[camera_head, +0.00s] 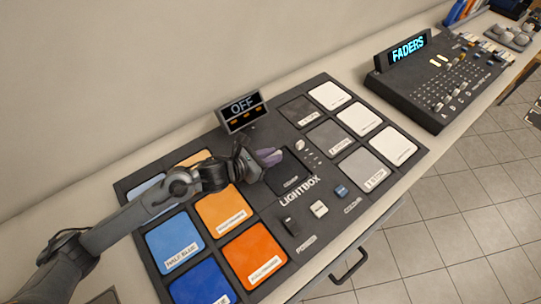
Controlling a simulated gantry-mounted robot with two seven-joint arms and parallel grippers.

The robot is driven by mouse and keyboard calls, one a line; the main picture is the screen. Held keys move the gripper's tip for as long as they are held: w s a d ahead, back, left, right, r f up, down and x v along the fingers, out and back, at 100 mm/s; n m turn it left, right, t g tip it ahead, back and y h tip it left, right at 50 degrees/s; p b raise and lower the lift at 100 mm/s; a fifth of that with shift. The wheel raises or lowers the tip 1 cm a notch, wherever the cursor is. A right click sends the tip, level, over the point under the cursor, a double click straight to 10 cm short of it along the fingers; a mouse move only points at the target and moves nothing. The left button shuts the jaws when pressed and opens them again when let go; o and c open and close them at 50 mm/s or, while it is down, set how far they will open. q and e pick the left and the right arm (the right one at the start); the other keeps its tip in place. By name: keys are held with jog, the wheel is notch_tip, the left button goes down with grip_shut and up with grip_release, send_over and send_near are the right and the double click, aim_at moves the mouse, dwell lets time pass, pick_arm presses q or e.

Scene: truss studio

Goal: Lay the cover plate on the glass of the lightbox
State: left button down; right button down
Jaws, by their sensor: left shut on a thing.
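The lightbox (300,191) is a dark panel on the bench, with coloured squares on its left and grey and white squares on its right. My left gripper (270,158) is over its middle, shut, with pale purple-grey fingertips. A dark square plate (289,168) with a small label shows right at the fingertips; it looks like the cover plate in the grip. The arm and gripper hide part of it and the panel beneath. I cannot tell whether it touches the panel. My right gripper is out of view.
A small display reading OFF (242,111) stands at the panel's back edge, close behind the gripper. Knobs and switches (319,209) sit in front. A fader desk (440,85) stands at the right. A drawer handle (350,266) juts from the bench front.

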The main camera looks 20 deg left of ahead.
pick_arm(q)
jog(key=c, duration=1)
grip_release()
jog(key=shift+s+d+f, duration=0.1)
jog(key=shift+f, duration=0.05)
jog(key=shift+r+p, duration=0.25)
jog(key=shift+p, duration=0.05)
jog(key=shift+a, duration=0.25)
jog(key=v, duration=1)
jog(key=shift+s+a+r+p, duration=0.15)
jog(key=shift+s+a+p, duration=0.1)
jog(key=shift+p, duration=0.15)
jog(key=shift+s+r, duration=0.25)
jog(key=shift+s, duration=0.2)
